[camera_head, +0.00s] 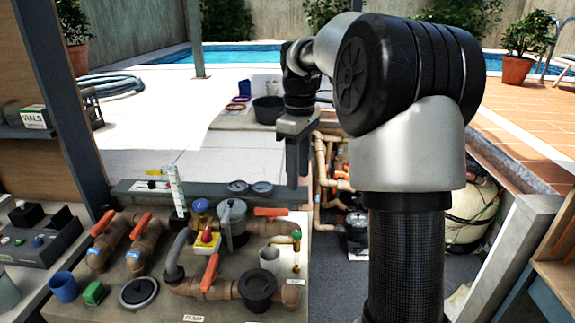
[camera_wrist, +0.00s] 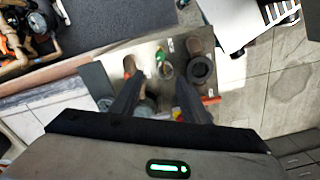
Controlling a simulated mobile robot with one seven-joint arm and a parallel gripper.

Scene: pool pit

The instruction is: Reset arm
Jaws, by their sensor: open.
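My gripper (camera_head: 294,150) hangs pointing down at the end of my raised arm, above and behind the right part of the bench with the pipes. In the wrist view my gripper (camera_wrist: 158,88) shows two dark fingers spread apart with nothing between them. Below the fingers is the pipe bench (camera_wrist: 150,54). My arm hides much of the right middle of the head view.
Pit piping (camera_head: 322,175) and a beige tank (camera_head: 474,213) lie at right. Pale paving (camera_head: 150,120) is open behind.

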